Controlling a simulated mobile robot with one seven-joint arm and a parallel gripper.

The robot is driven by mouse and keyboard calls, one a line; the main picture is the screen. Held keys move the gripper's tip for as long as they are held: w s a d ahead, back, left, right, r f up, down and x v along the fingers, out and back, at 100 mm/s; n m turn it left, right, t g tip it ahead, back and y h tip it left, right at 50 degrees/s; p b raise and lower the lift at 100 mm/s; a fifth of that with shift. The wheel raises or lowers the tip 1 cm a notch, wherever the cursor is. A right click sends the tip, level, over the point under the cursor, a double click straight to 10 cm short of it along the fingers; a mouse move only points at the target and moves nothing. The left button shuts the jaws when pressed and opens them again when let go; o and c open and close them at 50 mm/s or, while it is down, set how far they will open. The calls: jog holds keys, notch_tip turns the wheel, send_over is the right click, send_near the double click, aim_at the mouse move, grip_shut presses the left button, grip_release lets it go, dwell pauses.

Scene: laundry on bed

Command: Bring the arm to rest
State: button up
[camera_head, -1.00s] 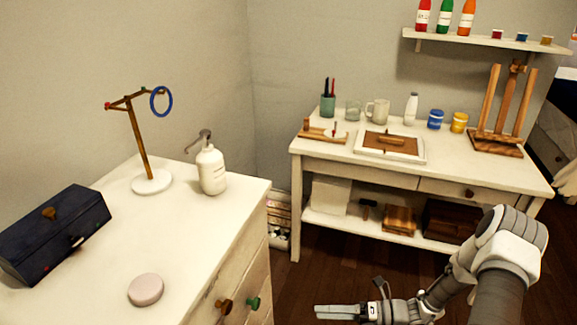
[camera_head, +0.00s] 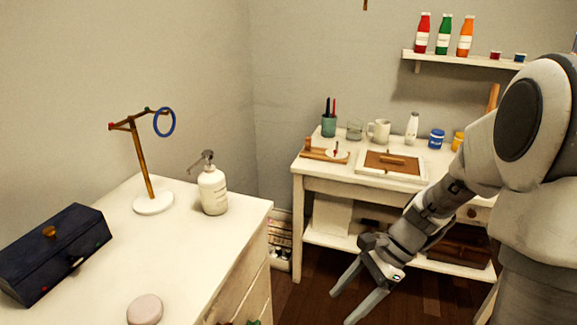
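My gripper (camera_head: 346,299) hangs at the lower middle of the head view, over the dark floor between the dresser and the white table. Its two fingers point down and left and are spread apart, with nothing between them. My arm comes in from the right side and covers the right part of the table and shelf. The gripper touches nothing that I can see.
The white dresser (camera_head: 215,260) at left bears a dark blue box (camera_head: 60,252), a stand (camera_head: 153,203) with a blue ring (camera_head: 164,122), a pump bottle (camera_head: 212,190) and a pink disc (camera_head: 145,310). The white table (camera_head: 310,170) holds cups, jars and a framed board (camera_head: 391,163).

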jog(key=s+d+r+n+t+h, duration=0.1)
jog(key=s+r+n+t+h, duration=0.3)
jog(key=r+n, duration=0.45)
jog(key=s+d+r+n+t+h, duration=0.1)
jog(key=s+r+n+t+h, duration=0.25)
jog(key=s+r+n, duration=0.45)
notch_tip(320, 180, up, 17)
jog(key=w+m+p, duration=0.1)
jog(key=p, duration=1.6)
jog(key=shift+w+d+r+y, duration=0.2)
jog(key=shift+w+y, duration=0.05)
jog(key=shift+y, duration=0.1)
jog(key=shift+f, duration=0.1)
jog(key=c, duration=0.4)
jog(key=shift+a, duration=0.1)
jog(key=shift+a, duration=0.1)
